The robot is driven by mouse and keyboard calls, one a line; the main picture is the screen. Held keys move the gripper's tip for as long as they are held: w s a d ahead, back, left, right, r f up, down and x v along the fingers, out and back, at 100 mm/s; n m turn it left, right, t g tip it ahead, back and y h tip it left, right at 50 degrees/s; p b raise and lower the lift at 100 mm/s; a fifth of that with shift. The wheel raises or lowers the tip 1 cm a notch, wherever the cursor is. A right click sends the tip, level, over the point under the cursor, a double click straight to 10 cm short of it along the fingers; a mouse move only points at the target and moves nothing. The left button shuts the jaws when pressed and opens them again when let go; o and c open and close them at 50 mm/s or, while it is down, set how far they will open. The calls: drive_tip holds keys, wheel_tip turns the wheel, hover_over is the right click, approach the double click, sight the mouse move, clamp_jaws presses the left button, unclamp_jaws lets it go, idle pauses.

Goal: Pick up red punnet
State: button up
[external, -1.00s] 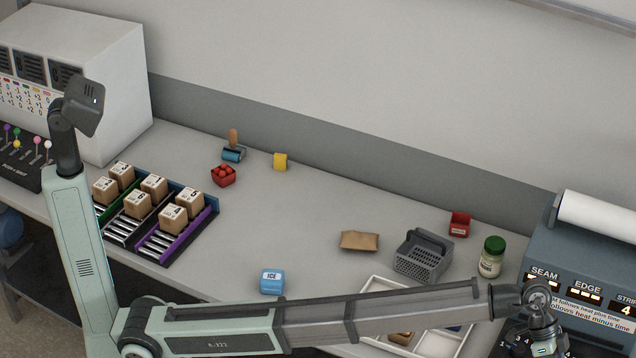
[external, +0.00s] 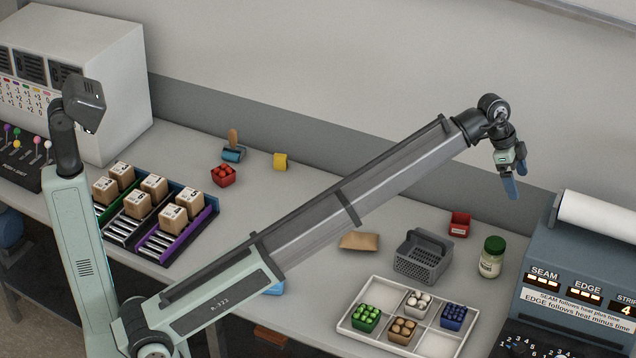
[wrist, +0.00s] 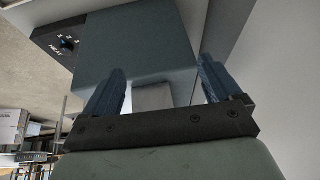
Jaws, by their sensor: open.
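The red punnet (external: 223,176), filled with round red fruit, sits on the bench at the back left in the external view. It stands right of the box rack, in front of a blue-based tool with a wooden handle. My gripper (external: 511,188) is raised at the far right, far from the red punnet, with its blue fingers pointing down. In the wrist view my gripper (wrist: 158,85) is open and empty, its fingers apart in front of the blue-grey machine. The red punnet is not in the wrist view.
A white tray (external: 345,325) holds green, white, brown and blue punnets. A grey basket (external: 422,262), jar (external: 491,258), red bin (external: 459,224) and brown packet (external: 359,241) stand nearby. A yellow block (external: 280,162) is right of the red punnet. My arm partly hides the blue ice box (external: 275,288).

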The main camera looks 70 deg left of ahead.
drive_tip(key=s+a+f+n+g+y, duration=0.2)
drive_tip(key=a+f+g+y, duration=0.15)
drive_tip(key=a+f, duration=1.5)
hover_over(462, 221)
drive_tip(key=s+d, duration=0.1)
drive_tip(key=d, duration=0.1)
drive_tip(key=shift+g+h, duration=0.25)
drive_tip(key=shift+h, duration=0.2)
wheel_tip(462, 221, down, 6)
drive_tip(key=shift+f, duration=0.2)
drive_tip(key=shift+s+d+f, duration=0.1)
drive_tip(key=shift+f, duration=1.25)
drive_tip(key=shift+s+f, duration=0.1)
drive_tip(key=shift+f, duration=1.2)
drive_tip(key=shift+c, duration=0.2)
drive_tip(key=c, duration=1)
